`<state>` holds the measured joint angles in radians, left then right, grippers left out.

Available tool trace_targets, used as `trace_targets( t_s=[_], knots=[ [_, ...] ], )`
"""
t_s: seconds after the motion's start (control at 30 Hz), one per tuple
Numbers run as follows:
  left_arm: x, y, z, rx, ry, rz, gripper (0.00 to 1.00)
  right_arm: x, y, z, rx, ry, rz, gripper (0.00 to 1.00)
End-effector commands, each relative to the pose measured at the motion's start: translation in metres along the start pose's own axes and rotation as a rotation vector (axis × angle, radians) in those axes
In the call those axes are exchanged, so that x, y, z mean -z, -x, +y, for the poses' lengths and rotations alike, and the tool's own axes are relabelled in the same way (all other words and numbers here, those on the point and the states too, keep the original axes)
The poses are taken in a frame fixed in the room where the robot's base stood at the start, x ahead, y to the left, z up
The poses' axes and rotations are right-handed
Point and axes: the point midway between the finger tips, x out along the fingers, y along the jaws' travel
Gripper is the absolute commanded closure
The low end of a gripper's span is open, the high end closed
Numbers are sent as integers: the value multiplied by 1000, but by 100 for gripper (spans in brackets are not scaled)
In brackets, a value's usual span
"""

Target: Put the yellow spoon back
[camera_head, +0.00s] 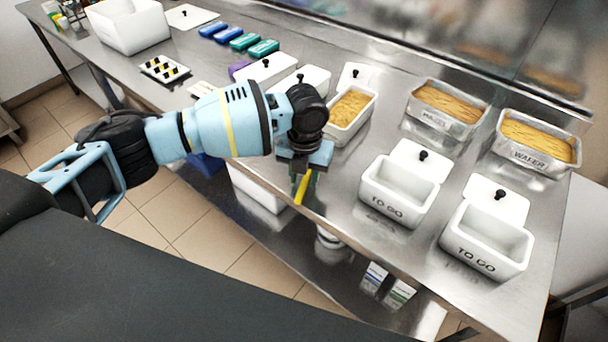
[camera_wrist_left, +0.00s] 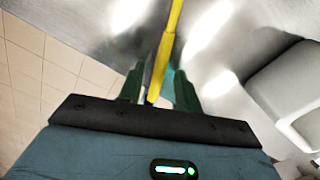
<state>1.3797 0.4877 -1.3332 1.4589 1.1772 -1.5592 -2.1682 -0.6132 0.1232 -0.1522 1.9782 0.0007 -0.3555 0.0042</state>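The yellow spoon (camera_head: 299,193) shows as a thin yellow handle at my left gripper (camera_head: 306,182), beside the counter's front edge. In the left wrist view the handle (camera_wrist_left: 163,62) runs between the two dark green fingers of the left gripper (camera_wrist_left: 160,85). Its near end lies close to the palm, and the rest runs away past the fingertips and out of the picture. The fingers look closed on the handle. The spoon's bowl is not seen. My right gripper is not in view.
On the steel counter (camera_head: 336,187) stand two empty white TO GO boxes (camera_head: 398,192) (camera_head: 489,241) and a white box of yellow food (camera_head: 350,110). Two metal food pans (camera_head: 444,108) (camera_head: 537,143) stand farther back. Several blue and green items (camera_head: 243,41) lie at the back left.

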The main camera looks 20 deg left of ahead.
Motion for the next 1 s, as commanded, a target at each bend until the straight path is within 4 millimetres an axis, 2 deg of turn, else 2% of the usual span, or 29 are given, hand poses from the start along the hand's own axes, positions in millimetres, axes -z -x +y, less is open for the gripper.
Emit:
trace_targets(
  t_s=[0.17,0.4,0.6,0.8,1.0],
  knots=[
    [-1,25,0,1,1,-6,66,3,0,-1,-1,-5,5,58],
    [-1,74,0,2,0,-6,66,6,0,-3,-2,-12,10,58],
    [-1,106,0,1,1,-3,66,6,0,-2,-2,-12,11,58],
    [0,120,0,0,1,0,66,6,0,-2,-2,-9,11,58],
    [0,122,0,0,0,0,66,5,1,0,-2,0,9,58]
  ],
)
